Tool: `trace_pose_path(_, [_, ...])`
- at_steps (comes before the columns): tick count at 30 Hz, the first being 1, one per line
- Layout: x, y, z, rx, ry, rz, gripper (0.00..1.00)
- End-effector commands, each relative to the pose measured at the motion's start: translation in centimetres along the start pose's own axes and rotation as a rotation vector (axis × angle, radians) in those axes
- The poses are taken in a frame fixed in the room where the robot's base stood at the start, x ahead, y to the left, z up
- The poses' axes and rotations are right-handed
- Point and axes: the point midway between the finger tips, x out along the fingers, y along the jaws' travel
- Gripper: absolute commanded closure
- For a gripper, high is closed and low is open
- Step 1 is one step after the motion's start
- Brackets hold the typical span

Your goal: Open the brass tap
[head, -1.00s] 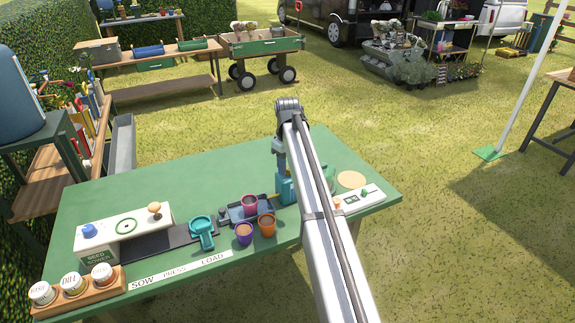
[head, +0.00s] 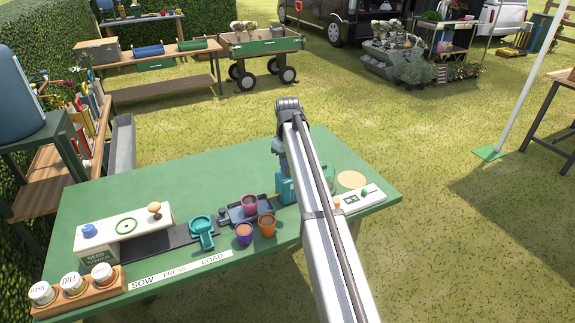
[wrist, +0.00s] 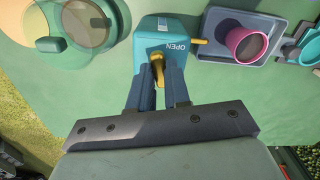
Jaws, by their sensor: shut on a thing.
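The teal dispenser box (head: 287,191) stands on the green table, partly hidden by my arm in the head view. In the wrist view, the box (wrist: 163,45) bears the word OPEN. A brass spout (wrist: 191,42) sticks out of its side toward the tray. The brass tap handle (wrist: 157,72) is on the near face. My gripper (wrist: 159,78) comes down to this handle and is shut on it, one dark finger on each side. The fingers hide part of the handle, so its exact angle is hard to tell.
A pink pot (wrist: 243,43) sits in a grey tray (wrist: 213,52) beside the box. Purple (head: 244,234) and orange (head: 267,225) pots stand close by. A seed sower (head: 126,229) is at left. A round tan disc (head: 351,179) lies at right. The table's back left is clear.

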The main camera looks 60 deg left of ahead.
Motion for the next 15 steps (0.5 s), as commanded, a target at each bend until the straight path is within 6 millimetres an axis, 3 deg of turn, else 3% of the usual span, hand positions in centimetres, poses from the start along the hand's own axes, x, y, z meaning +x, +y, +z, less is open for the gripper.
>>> trace_pose_path(9, [-0.02,0.0,0.0,0.238,0.0,0.0,1.0])
trace_pose_path(15, [-0.02,0.01,0.0,0.293,0.0,0.0,1.0])
